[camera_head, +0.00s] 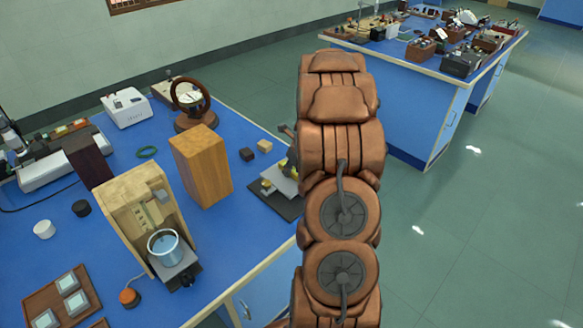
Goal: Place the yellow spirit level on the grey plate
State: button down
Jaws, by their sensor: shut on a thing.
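The grey plate (282,182) is a light grey square on a dark base at the right edge of the near blue bench. My arm covers its right side. A small yellow piece at the plate's upper edge, beside my arm, looks like part of the yellow spirit level (291,166). Another small yellow piece (267,187) shows at the plate's left. Only a dark sliver of my gripper (290,151) shows at the arm's left edge, above the plate. It is shut on what looks like the spirit level. The fingertips are mostly hidden, and I cannot tell whether the level touches the plate.
A tall wooden block (201,165) stands left of the plate. Small dark (247,154) and tan (265,146) blocks lie behind it. A round wooden-framed instrument (191,103) and a wooden stand with a blue-filled beaker (165,245) are also on the bench.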

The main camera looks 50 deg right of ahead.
jog(key=shift+f, duration=0.1)
jog(key=c, duration=0.9)
grip_release()
